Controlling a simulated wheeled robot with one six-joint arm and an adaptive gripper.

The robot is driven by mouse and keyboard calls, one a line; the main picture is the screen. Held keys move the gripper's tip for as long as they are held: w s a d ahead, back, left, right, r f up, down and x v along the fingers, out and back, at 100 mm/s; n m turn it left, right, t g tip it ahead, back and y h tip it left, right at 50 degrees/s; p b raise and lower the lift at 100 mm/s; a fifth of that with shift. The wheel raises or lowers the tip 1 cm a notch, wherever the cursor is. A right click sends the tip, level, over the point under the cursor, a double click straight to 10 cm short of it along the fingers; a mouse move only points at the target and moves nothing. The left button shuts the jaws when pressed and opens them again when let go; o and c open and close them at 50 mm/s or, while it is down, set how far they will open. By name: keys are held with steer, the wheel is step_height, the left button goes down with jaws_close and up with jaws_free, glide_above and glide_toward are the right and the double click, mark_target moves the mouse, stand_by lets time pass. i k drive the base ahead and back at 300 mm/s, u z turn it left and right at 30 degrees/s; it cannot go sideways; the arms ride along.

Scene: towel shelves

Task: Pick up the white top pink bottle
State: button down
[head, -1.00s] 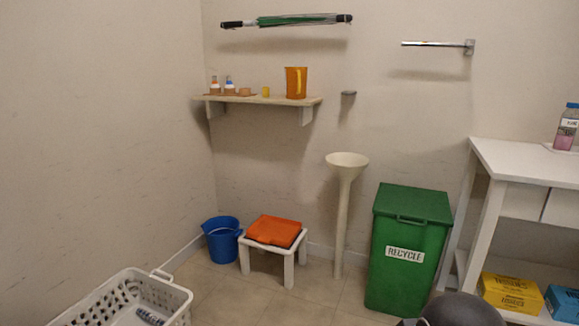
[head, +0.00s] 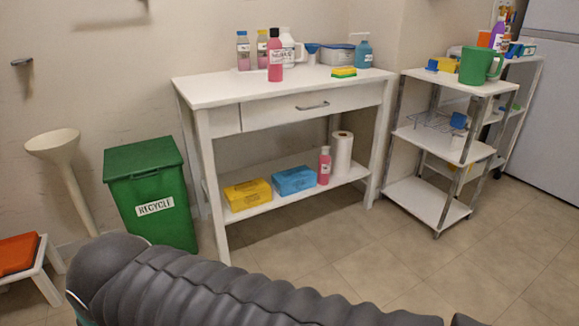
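A second pink bottle (head: 324,167) with a pale top stands on the table's lower shelf, beside a white paper roll. A blue-capped bottle (head: 243,51) with pinkish contents and a yellow-capped bottle (head: 262,50) stand behind the front pink bottle. My dark ribbed arm crosses the bottom of the head view; my gripper is not in view.
The white table (head: 215,92) also holds a white jug, a blue bottle and a sponge (head: 344,72). Yellow (head: 248,194) and blue boxes (head: 294,181) lie on its lower shelf. A green recycle bin (head: 150,190) stands left, a cart (head: 415,200) right. Floor in front is open.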

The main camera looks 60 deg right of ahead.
mark_target(324, 160)
steer(key=u, duration=0.25)
steer(key=i, duration=0.5)
steer(key=z, duration=2.8)
steer(key=i, duration=0.5)
steer(key=u, duration=0.05)
steer(key=k, duration=0.4)
steer(key=u, duration=0.8)
steer(key=i, duration=0.95)
steer(key=z, duration=1.15)
steer(key=i, duration=0.65)
steer(key=z, duration=0.65)
